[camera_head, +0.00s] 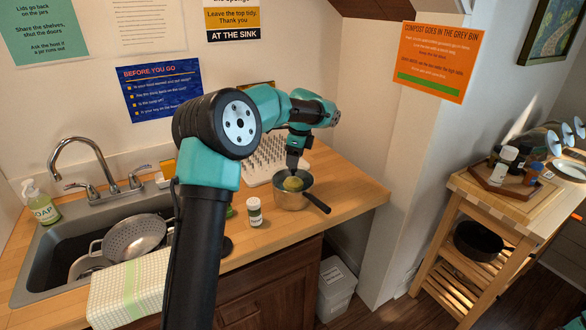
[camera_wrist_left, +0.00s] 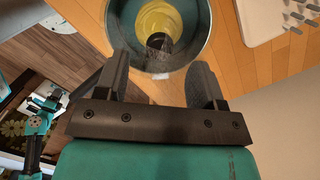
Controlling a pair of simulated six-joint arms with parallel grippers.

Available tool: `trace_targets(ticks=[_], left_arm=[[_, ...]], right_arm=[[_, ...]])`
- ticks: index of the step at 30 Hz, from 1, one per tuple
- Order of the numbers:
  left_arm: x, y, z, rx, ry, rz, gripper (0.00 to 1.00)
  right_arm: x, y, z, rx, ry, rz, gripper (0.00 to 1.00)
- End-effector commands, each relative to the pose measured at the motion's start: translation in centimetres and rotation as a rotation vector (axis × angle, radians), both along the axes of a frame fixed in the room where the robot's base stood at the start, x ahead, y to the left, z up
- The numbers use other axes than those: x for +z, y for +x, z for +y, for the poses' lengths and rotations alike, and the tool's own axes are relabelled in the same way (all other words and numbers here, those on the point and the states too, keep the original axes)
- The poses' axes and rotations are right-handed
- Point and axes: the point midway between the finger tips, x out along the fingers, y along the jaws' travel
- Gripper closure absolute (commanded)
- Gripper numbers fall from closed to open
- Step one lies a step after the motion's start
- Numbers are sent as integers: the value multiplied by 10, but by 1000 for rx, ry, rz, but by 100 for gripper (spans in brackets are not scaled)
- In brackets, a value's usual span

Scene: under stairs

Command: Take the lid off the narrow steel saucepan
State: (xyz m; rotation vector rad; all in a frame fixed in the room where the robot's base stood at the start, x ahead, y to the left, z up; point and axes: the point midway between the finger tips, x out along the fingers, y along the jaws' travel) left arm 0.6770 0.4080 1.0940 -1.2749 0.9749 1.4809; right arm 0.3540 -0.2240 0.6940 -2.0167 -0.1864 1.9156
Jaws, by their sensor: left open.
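The steel saucepan (camera_head: 291,203), with a dark handle pointing to the lower right, stands on the wooden counter near its front right corner. A round yellow-green thing (camera_head: 293,184) with a dark part sits within its rim, with dark interior around it; I cannot tell whether this is the lid. My left gripper (camera_head: 292,168) points down just above the pan. In the left wrist view its fingers (camera_wrist_left: 156,86) are apart and empty, with the pan (camera_wrist_left: 203,40) beyond them and the yellow thing (camera_wrist_left: 172,20) inside it. My right gripper is not clearly seen.
A white pegged rack (camera_head: 262,165) stands behind the pan. A small white-labelled jar (camera_head: 254,213) is to its left. The sink (camera_head: 45,262) holds a colander (camera_head: 134,235). A trolley (camera_head: 480,205) stands at the right, across a gap.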

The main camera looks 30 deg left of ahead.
Motion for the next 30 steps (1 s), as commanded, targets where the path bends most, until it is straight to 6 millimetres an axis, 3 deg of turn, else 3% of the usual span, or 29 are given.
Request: trace_targets(ticks=[9,21,30], left_arm=[[-40,-2,6,0,1,1,37],[-46,-2,6,0,0,1,37],[-45,-2,6,0,0,1,66]], right_arm=[[0,0,0,0,0,0,57],[0,0,0,0,0,0,57],[0,0,0,0,0,0,57]])
